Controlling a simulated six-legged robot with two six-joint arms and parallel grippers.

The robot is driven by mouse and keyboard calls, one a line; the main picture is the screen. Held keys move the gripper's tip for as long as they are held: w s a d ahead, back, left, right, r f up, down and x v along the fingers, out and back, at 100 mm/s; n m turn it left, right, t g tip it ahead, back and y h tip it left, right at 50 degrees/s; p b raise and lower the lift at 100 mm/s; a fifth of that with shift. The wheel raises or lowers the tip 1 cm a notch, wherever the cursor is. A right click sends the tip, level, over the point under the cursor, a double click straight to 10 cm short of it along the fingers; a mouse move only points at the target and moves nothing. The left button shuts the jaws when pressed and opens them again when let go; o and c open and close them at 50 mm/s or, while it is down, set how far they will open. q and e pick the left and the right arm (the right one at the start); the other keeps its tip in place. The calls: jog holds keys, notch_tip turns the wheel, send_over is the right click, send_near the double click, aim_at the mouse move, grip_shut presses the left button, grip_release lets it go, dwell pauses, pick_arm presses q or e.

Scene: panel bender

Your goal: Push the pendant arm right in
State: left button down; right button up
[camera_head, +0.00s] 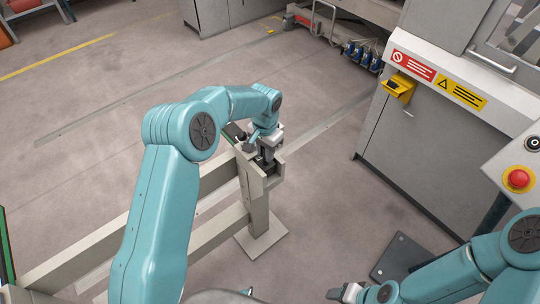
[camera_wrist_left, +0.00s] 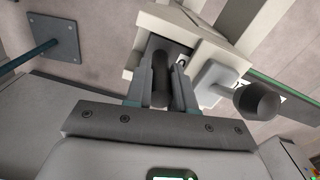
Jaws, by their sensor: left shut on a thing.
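A grey control box with a red button (camera_head: 518,179) stands at the right edge in the head view; I take it for the pendant. Its supporting arm is not clearly seen. My left gripper (camera_head: 266,158) is at the top of a beige post (camera_head: 258,205), away from that box. In the left wrist view its fingers (camera_wrist_left: 161,92) are shut on a dark rounded handle (camera_wrist_left: 160,68) at the post's top. A black ball knob (camera_wrist_left: 256,102) on a grey lever sits beside it. My right gripper (camera_head: 350,292) is low in the head view, its jaws unclear.
Beige rails (camera_head: 100,245) run left from the post. A grey machine cabinet (camera_head: 415,140) with warning labels and a yellow box (camera_head: 398,87) stands at right. A dark floor plate (camera_head: 402,258) lies near my right arm. The floor between post and cabinet is clear.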

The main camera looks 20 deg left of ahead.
pick_arm(q)
jog(key=shift+w+a+r, duration=0.2)
jog(key=shift+a, duration=0.05)
jog(key=c, duration=1.2)
grip_release()
jog(key=shift+o, duration=1.2)
jog(key=shift+a+f, duration=0.1)
jog(key=shift+f, duration=0.05)
jog(key=shift+s+d, duration=0.1)
jog(key=shift+d, duration=0.1)
jog(key=shift+r, duration=0.35)
notch_tip(320, 180, up, 16)
jog(key=shift+f, duration=0.15)
jog(key=shift+s+a, duration=0.1)
jog(key=shift+a, duration=0.05)
